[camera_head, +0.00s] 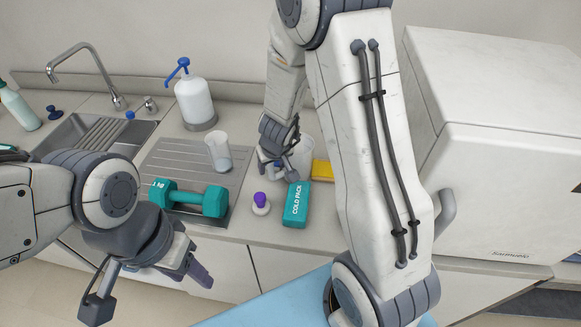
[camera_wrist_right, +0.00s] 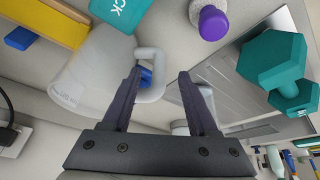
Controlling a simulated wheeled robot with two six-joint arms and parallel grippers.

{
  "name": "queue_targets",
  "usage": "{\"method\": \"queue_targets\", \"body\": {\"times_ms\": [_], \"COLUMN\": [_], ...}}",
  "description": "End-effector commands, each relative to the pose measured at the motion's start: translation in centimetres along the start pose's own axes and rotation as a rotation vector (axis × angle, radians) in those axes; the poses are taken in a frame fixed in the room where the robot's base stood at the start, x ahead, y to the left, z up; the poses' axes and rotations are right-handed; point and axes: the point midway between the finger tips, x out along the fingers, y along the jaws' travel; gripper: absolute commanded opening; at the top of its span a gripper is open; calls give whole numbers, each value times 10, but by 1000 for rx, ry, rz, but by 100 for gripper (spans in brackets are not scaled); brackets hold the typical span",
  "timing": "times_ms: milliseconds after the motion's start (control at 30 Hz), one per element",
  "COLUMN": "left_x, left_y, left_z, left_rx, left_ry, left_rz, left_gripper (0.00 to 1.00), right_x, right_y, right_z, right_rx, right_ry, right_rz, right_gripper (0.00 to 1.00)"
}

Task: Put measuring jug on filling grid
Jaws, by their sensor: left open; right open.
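The translucent measuring jug (camera_wrist_right: 85,75) stands on the counter, its handle (camera_wrist_right: 158,72) towards my right gripper. In the head view the jug (camera_head: 306,150) is partly hidden behind that gripper. My right gripper (camera_wrist_right: 160,78) is open, and the handle shows between its fingertips, close to the left finger; I cannot tell if they touch. It also shows in the head view (camera_head: 284,170). A grey ridged panel (camera_head: 165,158), apparently the filling grid, lies left of the jug. My left gripper (camera_head: 190,268) is open and empty in front of the counter.
A purple-topped item (camera_head: 261,203), teal cold pack (camera_head: 296,204) and yellow block (camera_head: 322,171) lie near the jug. A pump bottle (camera_head: 195,102) stands behind. A white machine (camera_head: 500,150) fills the right.

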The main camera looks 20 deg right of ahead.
Motion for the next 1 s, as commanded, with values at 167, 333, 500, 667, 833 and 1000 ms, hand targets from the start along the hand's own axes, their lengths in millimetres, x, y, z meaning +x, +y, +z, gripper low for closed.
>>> {"method": "queue_targets", "body": {"times_ms": [167, 333, 500, 667, 833, 1000], "left_x": [25, 30, 28, 28, 28, 28], "left_y": [-2, -2, -2, -2, -2, -2], "left_z": [1, 2, 2, 1, 2, 2], "left_rx": [1, 2, 2, 2, 1, 2], "left_ry": [0, 0, 0, 0, 0, 0], "left_rz": [0, 0, 0, 0, 0, 0], "left_gripper": [50, 50, 50, 50, 50, 50], "right_x": [34, 42, 40, 40, 40, 40], "right_y": [1, 1, 1, 1, 1, 1], "right_z": [2, 0, 0, 0, 0, 0], "right_rx": [2, 1, 1, 1, 1, 1], "right_ry": [-1, -1, -1, -1, -1, 0], "right_rz": [0, 0, 0, 0, 0, 0], "right_gripper": [60, 60, 56, 0, 0, 0]}}
